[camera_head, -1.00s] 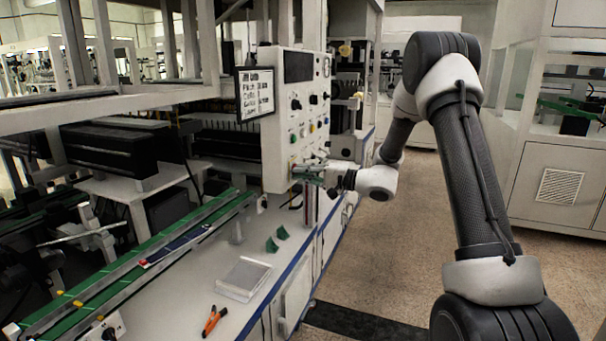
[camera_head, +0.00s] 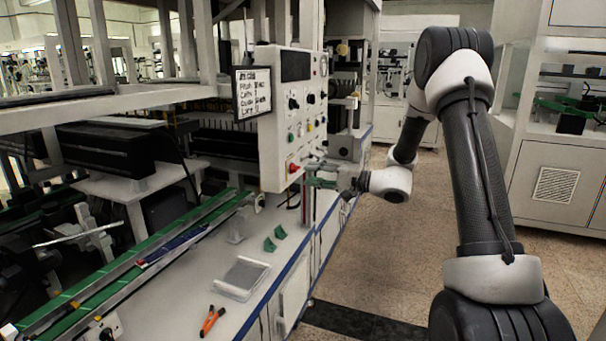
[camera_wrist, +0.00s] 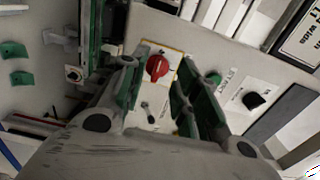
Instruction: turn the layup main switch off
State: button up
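The red rotary main switch (camera_head: 293,168) is low on the front of the pale control box (camera_head: 270,150). In the wrist view the red switch (camera_wrist: 157,67) sits on a yellow-edged plate, its knob in plain view; its exact setting is hard to read. My gripper (camera_head: 311,173) is just right of the switch, pointing at the panel, apart from it. In the wrist view its two green-padded fingers stand spread to either side of the switch, with nothing between them.
The box also carries a black knob (camera_wrist: 255,99), a green button (camera_wrist: 214,77) and a hanging sign (camera_head: 252,92). Open floor lies right of the bench.

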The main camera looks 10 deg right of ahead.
jog(key=v, duration=0.7)
jog(key=shift+s+d, duration=0.15)
